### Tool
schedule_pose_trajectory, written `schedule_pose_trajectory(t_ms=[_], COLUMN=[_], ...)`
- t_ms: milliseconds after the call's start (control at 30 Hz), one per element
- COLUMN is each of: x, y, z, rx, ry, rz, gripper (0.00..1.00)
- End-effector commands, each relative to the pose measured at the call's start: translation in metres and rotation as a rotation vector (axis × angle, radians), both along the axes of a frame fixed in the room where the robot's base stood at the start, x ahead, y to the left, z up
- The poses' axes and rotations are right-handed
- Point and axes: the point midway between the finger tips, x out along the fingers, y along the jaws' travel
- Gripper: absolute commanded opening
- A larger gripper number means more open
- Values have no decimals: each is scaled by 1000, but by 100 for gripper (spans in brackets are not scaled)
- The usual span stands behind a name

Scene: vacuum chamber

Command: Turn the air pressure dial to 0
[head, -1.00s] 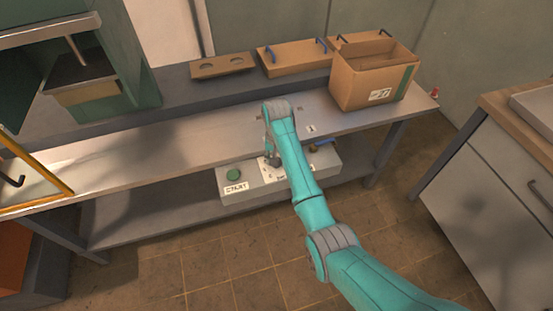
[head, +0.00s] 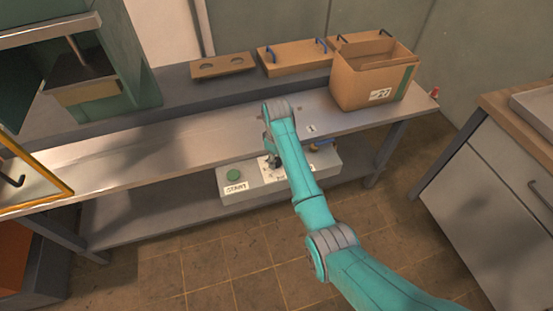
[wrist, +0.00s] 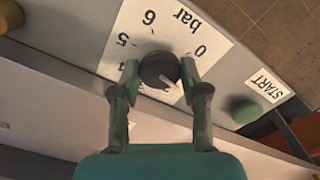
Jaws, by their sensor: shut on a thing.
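The air pressure dial is a round dark knob (wrist: 160,67) on a white scale plate (wrist: 212,36) marked "bar", seen in the wrist view. The numerals 0, 6, 5 and 4 show; others are hidden behind my fingers. The knob's pale pointer slants to the lower right, away from the 0 at the upper right of the knob. My gripper (wrist: 161,77) is shut on the knob, one finger on each side. In the head view my gripper (head: 272,160) is over the control box (head: 234,197), and my arm hides part of the box.
A green START button (wrist: 243,109) is right of the dial in the wrist view. The box sits under the edge of the workbench (head: 160,155). An open cardboard box (head: 365,85) stands on the bench's right. Floor in front is clear.

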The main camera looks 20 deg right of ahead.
Motion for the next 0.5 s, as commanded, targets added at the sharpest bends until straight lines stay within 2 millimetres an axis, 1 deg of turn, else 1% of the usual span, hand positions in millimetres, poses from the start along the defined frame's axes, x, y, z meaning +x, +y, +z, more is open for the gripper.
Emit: schedule_pose_trajectory(t_ms=[500], x=[-1], y=[0], z=[-1], rx=[0], ry=[2], rz=[489], gripper=[10])
